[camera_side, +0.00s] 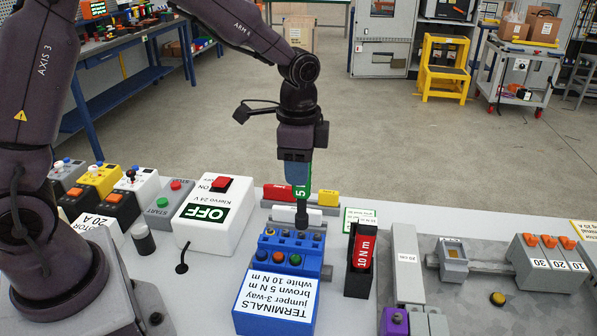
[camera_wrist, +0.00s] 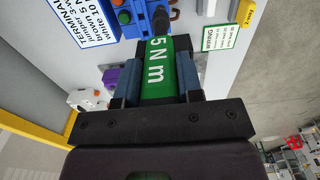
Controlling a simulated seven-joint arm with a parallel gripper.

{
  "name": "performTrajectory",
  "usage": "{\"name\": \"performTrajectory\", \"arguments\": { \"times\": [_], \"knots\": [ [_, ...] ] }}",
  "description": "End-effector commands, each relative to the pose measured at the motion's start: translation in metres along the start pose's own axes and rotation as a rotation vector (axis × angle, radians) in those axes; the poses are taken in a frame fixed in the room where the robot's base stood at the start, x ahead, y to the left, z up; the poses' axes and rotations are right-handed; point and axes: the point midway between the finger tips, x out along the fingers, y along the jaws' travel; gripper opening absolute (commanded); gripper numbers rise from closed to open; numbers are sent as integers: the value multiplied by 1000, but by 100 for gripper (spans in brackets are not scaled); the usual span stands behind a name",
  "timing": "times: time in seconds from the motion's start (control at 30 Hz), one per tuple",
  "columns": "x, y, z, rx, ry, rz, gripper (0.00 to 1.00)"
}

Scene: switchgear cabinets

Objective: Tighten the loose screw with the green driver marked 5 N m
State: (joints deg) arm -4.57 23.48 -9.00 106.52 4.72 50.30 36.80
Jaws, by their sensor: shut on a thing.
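My gripper (camera_side: 297,172) is shut on the green driver (camera_side: 301,191) marked 5 N m, which hangs upright with its dark tip down. The wrist view shows the driver (camera_wrist: 160,72) between both jaws (camera_wrist: 159,86). The blue terminal block (camera_side: 326,258) lies below, with round screw heads and coloured caps. The driver's tip is over the block's back row; I cannot tell whether it touches a screw or which screw is loose. The block's label (camera_side: 276,298) reads brown 5 N m, white 10 N m. The block (camera_wrist: 121,22) is partly cut off in the wrist view.
A red driver (camera_side: 364,250) marked 10 N m stands in a black holder (camera_side: 357,282) to the right. The white OFF box (camera_side: 239,222) is at the left. Red and yellow pieces (camera_side: 328,198) stand behind the block. A grey rail with breakers (camera_side: 548,264) lies further right.

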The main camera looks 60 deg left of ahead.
Motion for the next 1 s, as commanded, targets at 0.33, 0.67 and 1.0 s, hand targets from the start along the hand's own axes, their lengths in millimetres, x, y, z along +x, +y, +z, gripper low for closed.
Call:
{"name": "performTrajectory", "arguments": {
  "times": [0.33, 0.67, 1.0],
  "knots": [
    [-18, 0, 0, -1, 1, -1, 0],
    [-33, 0, 0, -1, 2, -1, 0],
    [-35, 0, 0, -1, 1, 0, 0]
  ]
}}
